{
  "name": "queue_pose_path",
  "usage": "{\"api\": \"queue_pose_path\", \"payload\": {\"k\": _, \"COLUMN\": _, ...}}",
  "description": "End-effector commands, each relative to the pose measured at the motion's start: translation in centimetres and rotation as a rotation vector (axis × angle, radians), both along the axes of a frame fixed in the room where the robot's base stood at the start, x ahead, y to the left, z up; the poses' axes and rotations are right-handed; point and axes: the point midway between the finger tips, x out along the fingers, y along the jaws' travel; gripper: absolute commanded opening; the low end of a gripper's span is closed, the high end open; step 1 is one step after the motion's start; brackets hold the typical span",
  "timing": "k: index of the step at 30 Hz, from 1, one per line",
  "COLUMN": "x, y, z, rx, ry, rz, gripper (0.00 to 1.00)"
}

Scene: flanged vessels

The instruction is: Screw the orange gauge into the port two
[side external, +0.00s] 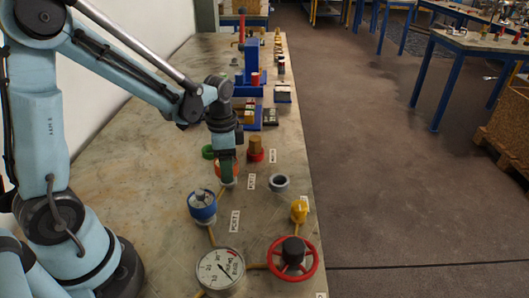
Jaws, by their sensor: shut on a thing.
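My gripper (227,174) points straight down and is shut on the orange gauge (219,167). Only part of the gauge's orange rim shows, at the left of the dark green fingers. The gauge is at a pale port fitting (229,184) on the bench, beside a small white label that seems to read port two (251,181). The fingers hide the join, so I cannot tell how far the thread is in.
A blue gauge (202,206) stands in front, with a large white dial (220,269) and a red handwheel (293,260) nearer. A yellow fitting (299,211), grey ring (279,183), red-based brown plug (256,147) and green ring (208,152) stand around. Blue stands are behind.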

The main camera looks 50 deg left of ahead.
Motion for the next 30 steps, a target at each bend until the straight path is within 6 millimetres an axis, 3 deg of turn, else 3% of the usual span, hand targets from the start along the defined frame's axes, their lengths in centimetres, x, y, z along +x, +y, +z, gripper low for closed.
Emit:
{"api": "queue_pose_path", "payload": {"k": 7, "x": 0.0, "y": 0.0, "z": 0.0, "rx": 0.002, "ry": 0.000, "rz": -0.069, "gripper": 0.00}}
{"api": "queue_pose_path", "payload": {"k": 8, "x": 0.0, "y": 0.0, "z": 0.0, "rx": 0.002, "ry": 0.000, "rz": -0.069, "gripper": 0.68}}
{"api": "queue_pose_path", "payload": {"k": 13, "x": 0.0, "y": 0.0, "z": 0.0, "rx": 0.001, "ry": 0.000, "rz": -0.066, "gripper": 0.93}}
{"api": "queue_pose_path", "payload": {"k": 23, "x": 0.0, "y": 0.0, "z": 0.1, "rx": 0.001, "ry": 0.000, "rz": -0.063, "gripper": 0.93}}
{"api": "queue_pose_path", "payload": {"k": 30, "x": -0.1, "y": 0.0, "z": 2.5, "rx": 0.001, "ry": 0.000, "rz": -0.063, "gripper": 0.93}}
